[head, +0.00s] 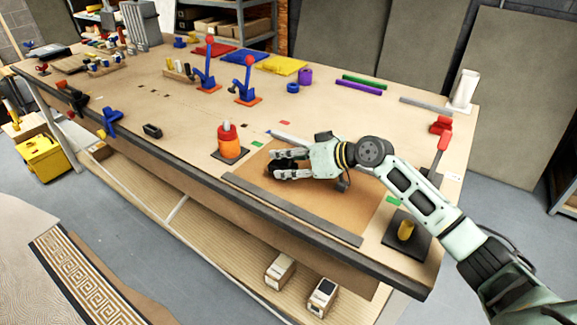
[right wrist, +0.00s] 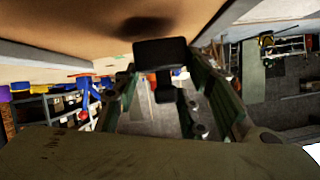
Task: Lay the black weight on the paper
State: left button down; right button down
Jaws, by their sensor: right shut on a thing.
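My right gripper (head: 274,163) is shut on the black weight (right wrist: 160,52), a dark block with a narrower stem, which sits between the fingers in the right wrist view. In the head view the weight is mostly hidden by the fingers. The brown paper (head: 340,207) lies flat on the workbench under my right gripper and forearm. A dark shadow shows on the brown surface in the right wrist view, apart from the weight, so the weight is held above it. My left gripper is not in view.
A grey metal bar (head: 290,208) lies along the paper's front edge. An orange-and-red jar (head: 229,143) stands left of the gripper. Blue clamps (head: 247,85) stand farther back.

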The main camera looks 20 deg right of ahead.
notch_tip(320, 180, down, 2)
jog(key=shift+f, duration=0.1)
jog(key=shift+f, duration=0.15)
jog(key=c, duration=1.1)
grip_release()
jog(key=shift+s+f, duration=0.1)
